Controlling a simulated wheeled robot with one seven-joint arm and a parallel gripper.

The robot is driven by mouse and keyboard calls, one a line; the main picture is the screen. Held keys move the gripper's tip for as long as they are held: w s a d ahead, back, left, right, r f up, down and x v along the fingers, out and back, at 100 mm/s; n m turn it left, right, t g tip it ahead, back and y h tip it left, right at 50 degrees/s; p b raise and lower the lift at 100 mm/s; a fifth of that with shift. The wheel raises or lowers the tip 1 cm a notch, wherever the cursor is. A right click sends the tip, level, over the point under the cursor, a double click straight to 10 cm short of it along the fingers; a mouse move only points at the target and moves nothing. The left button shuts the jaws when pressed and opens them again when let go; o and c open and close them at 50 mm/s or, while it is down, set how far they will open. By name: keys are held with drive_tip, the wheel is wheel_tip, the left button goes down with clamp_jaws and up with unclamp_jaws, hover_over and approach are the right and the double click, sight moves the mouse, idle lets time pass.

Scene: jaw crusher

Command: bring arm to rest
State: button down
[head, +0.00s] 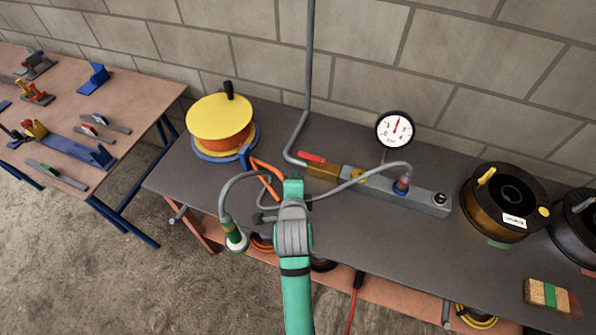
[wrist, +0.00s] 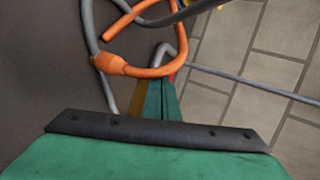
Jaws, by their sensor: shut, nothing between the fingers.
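My green arm with a grey joint reaches up from the bottom middle of the head view, over the front of the dark workbench (head: 330,235). My gripper (head: 293,188) is at its far end, above the bench. In the wrist view the two green fingers of my gripper (wrist: 163,88) are together and empty. An orange hose (wrist: 150,71) and a grey hose pass close to the fingertips in that view; I cannot tell whether they touch.
A yellow-topped reel (head: 220,118) stands left on the bench. A grey manifold (head: 395,190) with a pressure gauge (head: 395,129) is right of my gripper. A grey hose ends in a green-and-white fitting (head: 235,237) at the front edge. Dark spools (head: 480,217) stand right.

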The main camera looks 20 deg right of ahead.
drive_tip(key=shift+s+a+r, duration=1.55)
drive_tip(key=shift+s+a, duration=0.15)
drive_tip(key=shift+a, duration=0.05)
drive_tip(key=s+a+f+n, duration=0.1)
drive_tip(key=s+n, duration=0.1)
drive_tip(key=s+a+f+n, duration=0.2)
drive_tip(key=s+a+f+n+t+y, duration=0.1)
drive_tip(key=s+f, duration=0.1)
drive_tip(key=shift+a+f+n, duration=0.15)
drive_tip(key=shift+f+n, duration=0.1)
drive_tip(key=shift+n, duration=0.15)
drive_tip(key=s+a+n+t+y, duration=0.1)
drive_tip(key=s+a+n, duration=0.3)
drive_tip(key=s+n, duration=0.4)
drive_tip(key=s+a+n+t+y, duration=0.2)
drive_tip(key=s+n, duration=0.6)
drive_tip(key=s, duration=0.8)
drive_tip(key=shift+a+r, duration=0.25)
drive_tip(key=shift+a, duration=1)
